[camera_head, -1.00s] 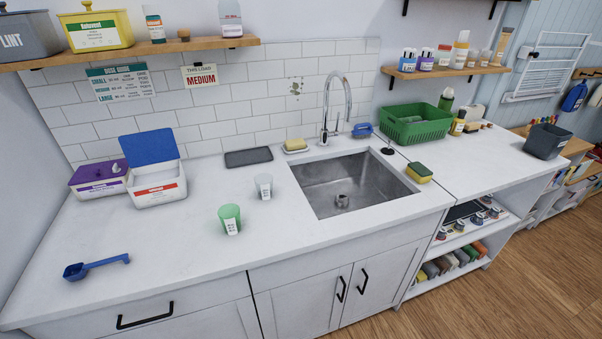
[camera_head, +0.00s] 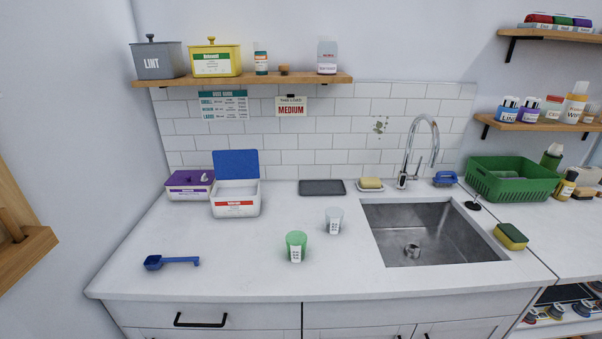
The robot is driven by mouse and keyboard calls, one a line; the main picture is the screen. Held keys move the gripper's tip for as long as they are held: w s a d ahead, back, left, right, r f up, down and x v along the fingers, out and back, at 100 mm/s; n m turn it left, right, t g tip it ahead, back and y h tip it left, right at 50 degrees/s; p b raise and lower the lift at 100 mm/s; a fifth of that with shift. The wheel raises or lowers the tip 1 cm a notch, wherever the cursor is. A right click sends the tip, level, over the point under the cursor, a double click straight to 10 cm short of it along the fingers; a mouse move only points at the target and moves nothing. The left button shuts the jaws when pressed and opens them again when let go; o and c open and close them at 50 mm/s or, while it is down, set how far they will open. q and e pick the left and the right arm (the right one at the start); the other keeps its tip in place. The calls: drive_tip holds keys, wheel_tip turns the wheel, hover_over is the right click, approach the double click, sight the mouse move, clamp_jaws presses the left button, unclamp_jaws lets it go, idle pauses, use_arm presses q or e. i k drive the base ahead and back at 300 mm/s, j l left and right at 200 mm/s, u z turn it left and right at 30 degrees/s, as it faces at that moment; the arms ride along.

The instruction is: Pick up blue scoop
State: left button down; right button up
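The blue scoop (camera_head: 172,262) lies on the white countertop (camera_head: 240,278) near its front left part. Its bowl is at the left and its handle points right. Nothing touches it. Neither of my grippers shows in the head view.
A white box with an open blue lid (camera_head: 236,206) and a purple-lidded box (camera_head: 190,184) stand behind the scoop. A wooden shelf (camera_head: 240,80) hangs above. Counter around the scoop is clear.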

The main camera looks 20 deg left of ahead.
sight(153, 262)
drive_tip(key=u, duration=1.65)
